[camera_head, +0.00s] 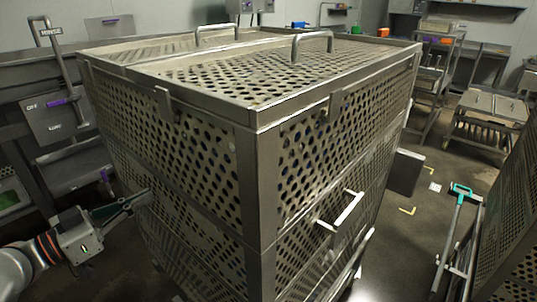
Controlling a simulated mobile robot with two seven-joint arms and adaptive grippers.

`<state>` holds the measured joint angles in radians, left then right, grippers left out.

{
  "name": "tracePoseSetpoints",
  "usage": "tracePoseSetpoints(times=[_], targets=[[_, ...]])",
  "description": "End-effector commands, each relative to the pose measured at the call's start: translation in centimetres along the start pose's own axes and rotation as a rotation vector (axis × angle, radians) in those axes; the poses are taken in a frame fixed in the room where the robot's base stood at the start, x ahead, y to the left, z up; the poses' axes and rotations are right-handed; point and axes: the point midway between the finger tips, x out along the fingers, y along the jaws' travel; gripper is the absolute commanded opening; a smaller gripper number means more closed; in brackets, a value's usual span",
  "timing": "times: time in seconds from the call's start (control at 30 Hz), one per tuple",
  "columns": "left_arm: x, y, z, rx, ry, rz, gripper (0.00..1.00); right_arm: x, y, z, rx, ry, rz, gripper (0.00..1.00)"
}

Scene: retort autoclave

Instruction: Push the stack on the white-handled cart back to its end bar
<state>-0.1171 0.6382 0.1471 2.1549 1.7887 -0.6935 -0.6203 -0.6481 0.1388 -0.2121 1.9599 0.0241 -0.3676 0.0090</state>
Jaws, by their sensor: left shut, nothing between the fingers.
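The stack of perforated metal baskets (190,150) fills the middle of the head view, with a perforated lid and two metal loop handles on top. A white handle (343,217) shows at its near right face; pale rails of the cart (350,262) run low below it. The cart's end bar cannot be made out. My left gripper (143,198) comes in from the left, shut and empty, with its tips at the stack's left face. I cannot tell whether they touch it. My right gripper is not in view.
A machine panel with a lever (58,112) is at the left. Steel tables (490,105) stand at the back right. Open floor (412,205) lies right of the stack.

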Motion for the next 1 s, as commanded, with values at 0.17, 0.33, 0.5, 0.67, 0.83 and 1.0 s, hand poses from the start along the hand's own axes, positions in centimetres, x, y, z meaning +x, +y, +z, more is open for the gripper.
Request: tracePoseSetpoints(times=[0.17, 0.33, 0.5, 0.67, 0.83, 1.0], targets=[[0.3, 0.0, 0.0, -0.001, 0.001, 0.000, 0.00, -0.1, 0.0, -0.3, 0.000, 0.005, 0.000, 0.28], [0.8, -0.1, 0.0, 0.000, 0.001, -0.001, 0.00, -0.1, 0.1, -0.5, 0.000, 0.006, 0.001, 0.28], [1.4, 0.0, -0.1, -0.001, 0.002, 0.000, 0.00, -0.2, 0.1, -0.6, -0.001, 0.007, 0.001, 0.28], [1.9, 0.0, -0.1, -0.001, 0.003, 0.000, 0.00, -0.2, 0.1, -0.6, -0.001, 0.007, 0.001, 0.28], [2.5, 0.0, -0.2, -0.001, 0.005, 0.001, 0.00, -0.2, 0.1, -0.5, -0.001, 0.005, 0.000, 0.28], [3.1, 0.1, -0.3, -0.001, 0.006, 0.002, 0.00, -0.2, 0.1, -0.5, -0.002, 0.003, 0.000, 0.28]])
